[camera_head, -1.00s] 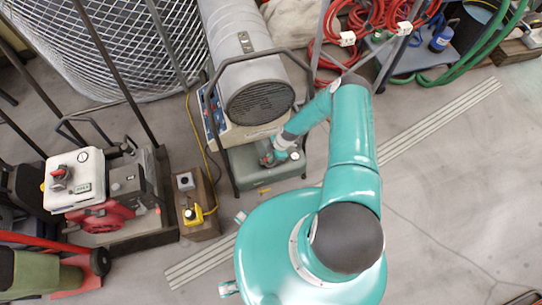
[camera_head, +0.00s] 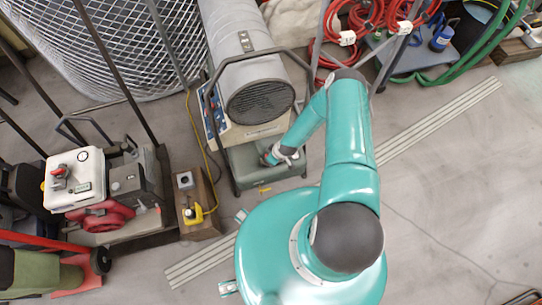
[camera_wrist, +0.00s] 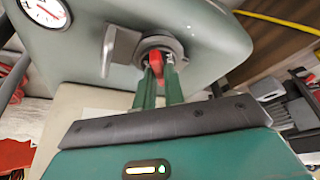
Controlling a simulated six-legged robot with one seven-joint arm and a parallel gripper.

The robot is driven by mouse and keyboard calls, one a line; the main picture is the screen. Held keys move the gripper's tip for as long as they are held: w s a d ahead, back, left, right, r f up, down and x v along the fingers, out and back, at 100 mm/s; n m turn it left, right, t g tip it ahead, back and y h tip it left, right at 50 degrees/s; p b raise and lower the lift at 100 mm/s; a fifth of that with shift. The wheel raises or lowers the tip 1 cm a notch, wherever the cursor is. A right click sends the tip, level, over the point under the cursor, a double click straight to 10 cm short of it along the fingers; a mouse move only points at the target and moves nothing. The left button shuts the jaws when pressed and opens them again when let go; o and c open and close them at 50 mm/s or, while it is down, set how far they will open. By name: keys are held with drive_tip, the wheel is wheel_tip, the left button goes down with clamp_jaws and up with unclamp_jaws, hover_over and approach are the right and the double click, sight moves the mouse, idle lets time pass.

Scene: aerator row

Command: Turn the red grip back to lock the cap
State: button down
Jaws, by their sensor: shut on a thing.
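The red grip (camera_wrist: 157,63) is a small red piece on the round grey cap (camera_wrist: 172,44) in the wrist view. The cap sits on a grey-green tank (camera_wrist: 215,30), which also shows below the heater in the head view (camera_head: 245,172). My gripper (camera_wrist: 158,70) is shut on the red grip, with one green finger on each side. The fingers hide part of the grip and the cap's near side. In the head view my gripper (camera_head: 270,158) is over the tank, and the cap is hidden there.
A grey lever-like metal piece (camera_wrist: 120,50) stands beside the cap. A round gauge (camera_wrist: 46,12) is on the tank. A dark tube frame (camera_head: 207,110) surrounds the heater (camera_head: 250,75).

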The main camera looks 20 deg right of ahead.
drive_tip(key=m, duration=0.2)
drive_tip(key=m+h, duration=0.1)
drive_tip(key=m, duration=0.1)
drive_tip(key=shift+a+m+t+h, duration=0.15)
drive_tip(key=shift+m+t+h, duration=0.15)
drive_tip(key=shift+t, duration=0.1)
drive_tip(key=shift+m+h, duration=0.6)
drive_tip(key=shift+m, duration=0.9)
drive_tip(key=c, duration=1.5)
unclamp_jaws()
drive_tip(key=shift+s+r, duration=0.1)
drive_tip(key=v, duration=1.3)
drive_tip(key=shift+s+r, duration=0.25)
